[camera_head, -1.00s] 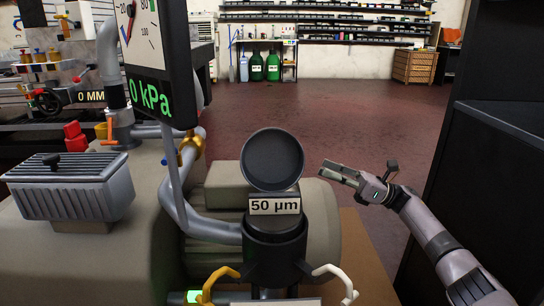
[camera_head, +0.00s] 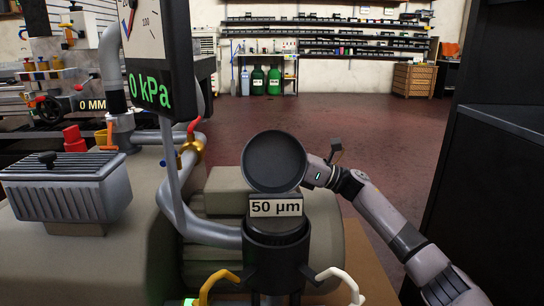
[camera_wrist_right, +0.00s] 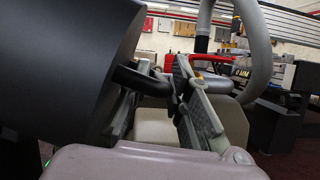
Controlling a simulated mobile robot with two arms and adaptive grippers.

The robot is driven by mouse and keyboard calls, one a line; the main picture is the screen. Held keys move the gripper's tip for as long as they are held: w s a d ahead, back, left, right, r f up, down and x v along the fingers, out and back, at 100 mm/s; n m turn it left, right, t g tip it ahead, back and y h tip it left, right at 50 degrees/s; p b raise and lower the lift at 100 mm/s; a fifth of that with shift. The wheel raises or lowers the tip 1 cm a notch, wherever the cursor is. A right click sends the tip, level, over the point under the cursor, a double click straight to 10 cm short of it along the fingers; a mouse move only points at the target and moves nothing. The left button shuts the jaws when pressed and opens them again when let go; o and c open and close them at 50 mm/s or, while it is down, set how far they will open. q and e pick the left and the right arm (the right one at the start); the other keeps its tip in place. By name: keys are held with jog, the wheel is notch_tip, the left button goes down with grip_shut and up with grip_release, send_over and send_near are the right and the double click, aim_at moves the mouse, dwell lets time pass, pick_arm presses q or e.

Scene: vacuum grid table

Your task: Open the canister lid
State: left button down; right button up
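The canister (camera_head: 276,245) is a dark upright cylinder, in the middle of the head view. Its round dark lid (camera_head: 273,161) stands tilted up above it, broad face toward the head camera. A "50 µm" label (camera_head: 276,207) sits just below the lid. My right gripper (camera_wrist_right: 158,85) is behind the lid; the lid hides its fingers in the head view. In the right wrist view, the fingers are apart, with a black handle (camera_wrist_right: 142,80) between them. The lid's dark side (camera_wrist_right: 65,65) fills the left. I cannot tell whether both fingers touch the handle. My left gripper is not in view.
A gauge reading 0 kPa (camera_head: 150,50) hangs at upper left. Grey pipes (camera_head: 178,190) run left of the canister. A yellow handle (camera_head: 218,283) and a white handle (camera_head: 340,283) flank it in front. A dark cabinet (camera_head: 490,200) stands at right.

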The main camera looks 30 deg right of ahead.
grip_shut()
dwell(0.8)
